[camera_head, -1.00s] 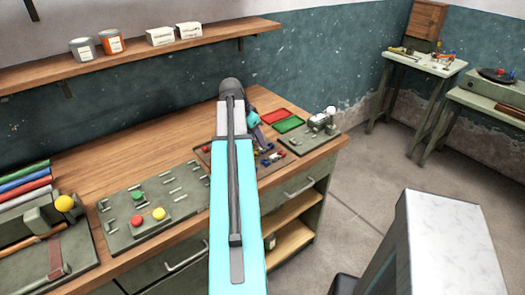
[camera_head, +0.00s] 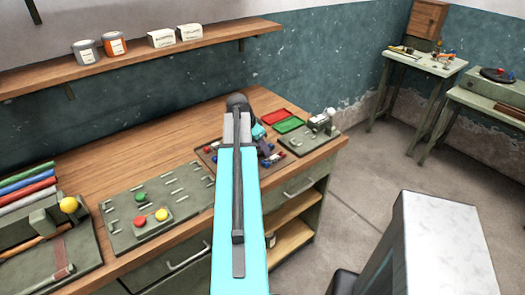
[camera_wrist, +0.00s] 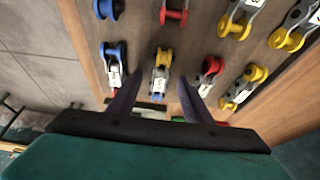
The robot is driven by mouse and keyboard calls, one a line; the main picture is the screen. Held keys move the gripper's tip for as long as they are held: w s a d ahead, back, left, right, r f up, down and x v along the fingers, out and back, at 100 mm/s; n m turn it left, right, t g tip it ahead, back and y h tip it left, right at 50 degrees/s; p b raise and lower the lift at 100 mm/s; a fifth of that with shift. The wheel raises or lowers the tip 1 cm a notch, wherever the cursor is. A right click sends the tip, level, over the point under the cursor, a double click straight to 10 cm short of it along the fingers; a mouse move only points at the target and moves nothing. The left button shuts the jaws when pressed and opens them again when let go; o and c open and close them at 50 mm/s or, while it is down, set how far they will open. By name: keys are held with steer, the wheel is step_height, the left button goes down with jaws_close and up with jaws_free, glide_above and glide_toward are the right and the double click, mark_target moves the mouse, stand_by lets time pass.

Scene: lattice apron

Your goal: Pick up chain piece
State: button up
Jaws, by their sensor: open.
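In the wrist view, my gripper (camera_wrist: 156,98) is open. Its two dark fingers point toward a yellow chain piece (camera_wrist: 161,76) with a grey link, which appears between the fingertips. A blue chain piece (camera_wrist: 114,62) lies just left of the fingers and a red chain piece (camera_wrist: 209,75) just right. Further right is another yellow piece (camera_wrist: 243,86). Contact with any piece cannot be told. In the head view, my arm covers part of the dark tray (camera_head: 208,153) of chain pieces and hides the fingertips.
A second row of pieces, including a blue one (camera_wrist: 107,8) and a red one (camera_wrist: 174,12), lies at the top of the wrist view. Red (camera_head: 275,117) and green (camera_head: 290,125) trays sit behind. A slotted board (camera_head: 120,232) lies left.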

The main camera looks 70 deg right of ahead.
stand_by(0.5)
jaws_close()
steer(key=shift+r, duration=0.2)
steer(key=shift+r+b, duration=0.9)
steer(key=shift+r, duration=0.7)
steer(key=s+a+b, duration=0.1)
steer(key=s+a, duration=0.1)
steer(key=a, duration=0.2)
steer(key=s+a+b, duration=0.1)
steer(key=s+a, duration=0.1)
steer(key=a, duration=0.2)
steer(key=s+a+r+b, duration=0.1)
steer(key=s+a, duration=0.1)
steer(key=a, duration=0.2)
steer(key=shift+s, duration=0.4)
steer(key=shift+d+b, duration=0.1)
steer(key=shift+b, duration=0.95)
steer(key=shift+f+b, duration=0.1)
steer(key=shift+b, duration=0.25)
